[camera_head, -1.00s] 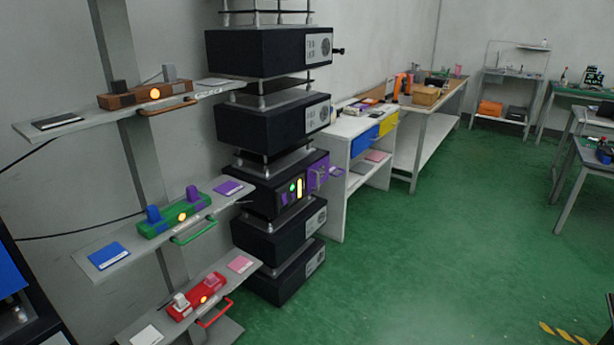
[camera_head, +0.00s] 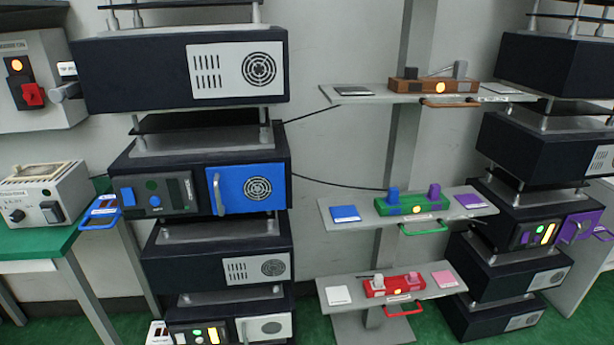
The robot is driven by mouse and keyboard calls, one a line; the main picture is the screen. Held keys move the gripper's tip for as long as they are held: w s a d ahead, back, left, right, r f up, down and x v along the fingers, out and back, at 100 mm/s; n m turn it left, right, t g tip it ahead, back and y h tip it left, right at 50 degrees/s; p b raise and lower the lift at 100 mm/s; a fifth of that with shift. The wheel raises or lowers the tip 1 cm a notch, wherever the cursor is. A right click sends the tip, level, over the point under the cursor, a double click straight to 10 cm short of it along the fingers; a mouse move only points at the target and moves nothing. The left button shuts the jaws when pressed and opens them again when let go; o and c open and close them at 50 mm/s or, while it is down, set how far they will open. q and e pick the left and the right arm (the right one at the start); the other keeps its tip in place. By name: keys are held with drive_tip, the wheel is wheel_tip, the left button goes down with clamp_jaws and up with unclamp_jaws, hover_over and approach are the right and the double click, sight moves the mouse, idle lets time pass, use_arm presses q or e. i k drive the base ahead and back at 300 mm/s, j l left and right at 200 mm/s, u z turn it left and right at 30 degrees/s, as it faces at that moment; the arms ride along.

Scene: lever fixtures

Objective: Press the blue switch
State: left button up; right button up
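On the middle shelf (camera_head: 328,224) of the grey post stands a green fixture (camera_head: 415,210). Neither of my grippers is in view.
A brown fixture (camera_head: 433,87) sits on the shelf above and a red fixture (camera_head: 387,288) on the shelf below. Dark box stacks stand on both sides; the left one has a blue door (camera_head: 246,188). A green table (camera_head: 45,238) stands at far left.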

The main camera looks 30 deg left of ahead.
sight(128, 193)
drive_tip(key=u, duration=1.85)
